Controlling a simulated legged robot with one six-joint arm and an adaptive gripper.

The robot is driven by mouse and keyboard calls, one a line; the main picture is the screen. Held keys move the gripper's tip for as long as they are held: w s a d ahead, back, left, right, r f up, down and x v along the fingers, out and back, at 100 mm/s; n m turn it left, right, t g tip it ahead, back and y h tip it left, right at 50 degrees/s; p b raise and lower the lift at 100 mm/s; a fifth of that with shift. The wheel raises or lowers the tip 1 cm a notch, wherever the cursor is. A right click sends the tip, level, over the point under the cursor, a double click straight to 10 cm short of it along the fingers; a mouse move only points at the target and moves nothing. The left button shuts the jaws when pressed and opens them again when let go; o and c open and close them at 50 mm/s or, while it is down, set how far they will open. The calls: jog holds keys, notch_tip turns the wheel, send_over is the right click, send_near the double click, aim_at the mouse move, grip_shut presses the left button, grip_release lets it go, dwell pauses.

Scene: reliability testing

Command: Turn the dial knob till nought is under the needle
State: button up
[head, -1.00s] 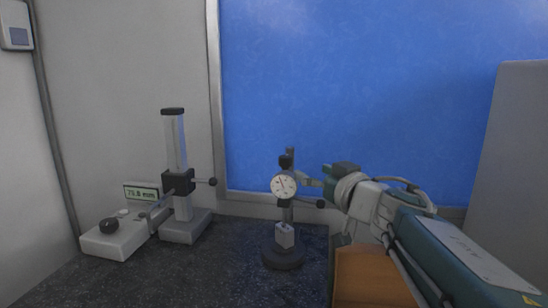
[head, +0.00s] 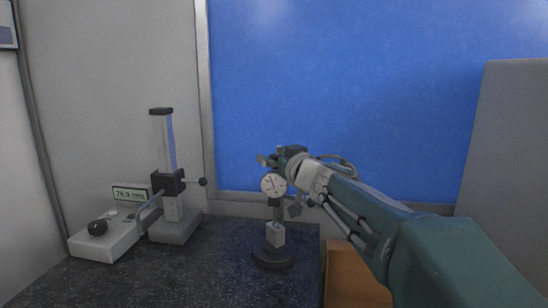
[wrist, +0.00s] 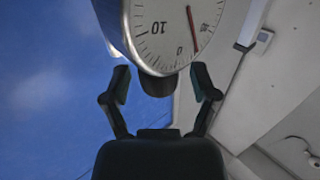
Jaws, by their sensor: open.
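The dial gauge (head: 273,185), with a round white face, is mounted on a post with a round dark base (head: 273,255). In the wrist view its face (wrist: 165,25) appears upside down, with a 10 and a 0 readable. The red needle (wrist: 193,28) points a little to the right of the 0 there, not at it. A dark rounded knob (wrist: 157,86) sits at the rim near the 0. My gripper (wrist: 161,78) is open, one finger on each side of this knob, with gaps visible. In the head view my gripper (head: 268,161) is just above the dial.
A small grey block (head: 275,235) stands on the gauge's base. At the left is a height stand (head: 165,150) beside a white unit with a black knob (head: 97,228) and a display (head: 131,194). An orange-brown box (head: 350,275) is at the front right. A blue panel (head: 340,90) stands behind.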

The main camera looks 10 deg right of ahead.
grip_shut()
jog(key=shift+d+n+y, duration=0.1)
jog(key=shift+n+y, duration=0.2)
jog(key=shift+y, duration=0.2)
jog(key=n+g+y, duration=0.2)
jog(key=y, duration=0.1)
jog(key=shift+n+y, duration=0.3)
jog(key=shift+n+g+y, duration=2.2)
jog(key=shift+g+y, duration=0.2)
jog(key=shift+y, duration=0.1)
jog(key=shift+r+g, duration=0.1)
jog(key=shift+g, duration=0.2)
grip_release()
